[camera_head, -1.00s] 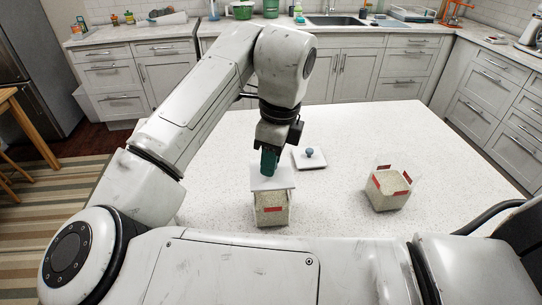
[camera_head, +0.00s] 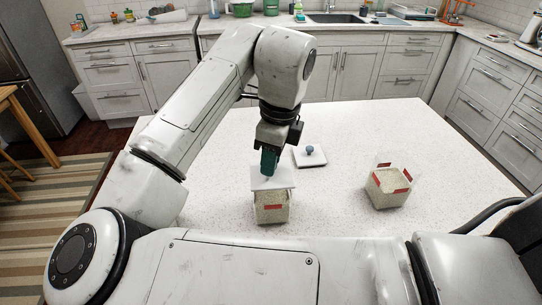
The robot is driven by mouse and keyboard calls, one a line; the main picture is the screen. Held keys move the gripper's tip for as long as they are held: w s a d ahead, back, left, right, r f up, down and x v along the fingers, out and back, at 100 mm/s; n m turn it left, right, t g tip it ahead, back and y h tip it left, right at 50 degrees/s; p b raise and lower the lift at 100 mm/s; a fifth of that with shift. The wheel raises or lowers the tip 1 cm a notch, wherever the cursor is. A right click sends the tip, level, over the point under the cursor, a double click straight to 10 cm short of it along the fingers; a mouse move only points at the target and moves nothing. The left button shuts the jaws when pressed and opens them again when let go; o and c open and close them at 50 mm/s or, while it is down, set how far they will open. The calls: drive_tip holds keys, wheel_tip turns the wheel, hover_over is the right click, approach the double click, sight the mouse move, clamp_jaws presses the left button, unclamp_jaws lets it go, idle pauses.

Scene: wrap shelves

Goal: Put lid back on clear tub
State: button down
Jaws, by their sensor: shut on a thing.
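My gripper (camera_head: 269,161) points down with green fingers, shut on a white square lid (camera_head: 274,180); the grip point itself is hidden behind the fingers. The lid is on or just over the top of a clear tub (camera_head: 271,208) with pale grainy contents and a red band. I cannot tell whether it is seated on the rim. A second clear tub (camera_head: 388,189) stands open at the right, with pale contents and red marks. A second white lid (camera_head: 312,158) with a blue knob lies flat on the table behind my gripper.
The speckled white table (camera_head: 340,225) is clear between the two tubs and around the loose lid. Kitchen counters and a sink (camera_head: 335,19) stand behind, beyond the table. A wooden table (camera_head: 12,110) shows at the far left.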

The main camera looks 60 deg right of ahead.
drive_tip(key=c, duration=0.8)
unclamp_jaws()
drive_tip(key=o, duration=0.4)
drive_tip(key=shift+o, duration=0.2)
drive_tip(key=shift+r, duration=0.1)
drive_tip(key=shift+r+p, duration=3.1)
drive_tip(key=shift+r, duration=0.35)
drive_tip(key=shift+c, duration=0.5)
clamp_jaws()
